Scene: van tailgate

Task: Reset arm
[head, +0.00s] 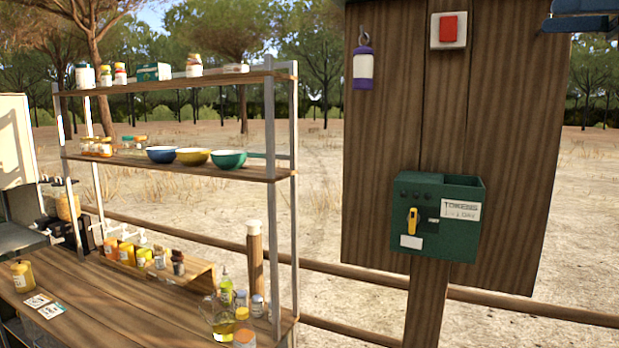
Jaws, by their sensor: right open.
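My right gripper (552,16) shows at the top right corner, cut off by the picture edge. Its two blue fingers are apart, with nothing seen between them. It is above and to the right of the wooden board (390,130), clear of the green box (465,235) mounted lower on that board. The box has a yellow lever (412,220), dark knobs and white labels on its front. My left gripper is not in view.
A red switch (449,27) on a white plate and a hanging purple-and-white lantern (363,68) are on the board. At the left, a metal-framed shelf (200,83) with jars and bowls (228,160) stands on a wooden counter (120,310). Open ground lies behind.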

